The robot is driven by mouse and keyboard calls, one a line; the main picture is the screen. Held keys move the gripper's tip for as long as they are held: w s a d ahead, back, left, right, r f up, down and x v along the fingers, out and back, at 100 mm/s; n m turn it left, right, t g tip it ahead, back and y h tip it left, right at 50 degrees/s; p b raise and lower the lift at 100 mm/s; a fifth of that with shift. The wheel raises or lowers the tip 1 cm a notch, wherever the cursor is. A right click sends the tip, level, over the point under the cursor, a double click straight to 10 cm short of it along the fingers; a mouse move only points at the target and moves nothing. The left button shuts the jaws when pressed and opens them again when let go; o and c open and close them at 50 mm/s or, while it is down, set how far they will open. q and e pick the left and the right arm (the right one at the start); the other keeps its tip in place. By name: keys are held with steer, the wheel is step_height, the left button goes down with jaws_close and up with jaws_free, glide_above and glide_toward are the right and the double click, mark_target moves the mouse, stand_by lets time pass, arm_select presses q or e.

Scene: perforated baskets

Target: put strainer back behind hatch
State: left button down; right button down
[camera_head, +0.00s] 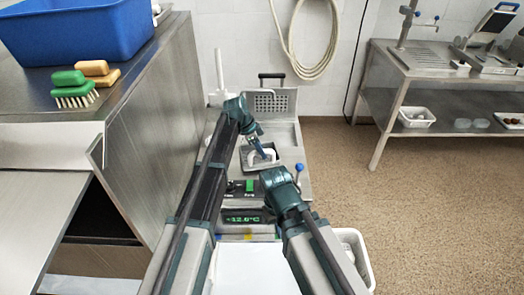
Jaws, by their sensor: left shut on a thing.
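A steel machine stands ahead of me, with a square opening (247,158) in its top. A pale, curved piece (269,154), which looks like part of the strainer, sits at this opening; its lower part is hidden or too small to make out. My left gripper (261,153) reaches down over the opening and is shut on this pale piece. A raised perforated panel (270,103) stands at the machine's back; I cannot tell whether it is the hatch. My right gripper (279,181) is nearer me, just right of the machine's middle, its fingers not clear.
On the left, a steel counter carries a blue bin (75,30) and brushes (75,92). A white basket (352,250) is at lower right. The floor on the right is clear.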

arm_select(q)
steer(key=shift+f+b, duration=0.7)
steer(key=shift+f, duration=0.05)
steer(key=c, duration=0.6)
jaws_free()
steer(key=shift+r, duration=0.15)
steer(key=p+v, duration=1.3)
steer(key=v, duration=0.1)
steer(key=shift+r, duration=0.1)
steer(key=shift+s, duration=0.1)
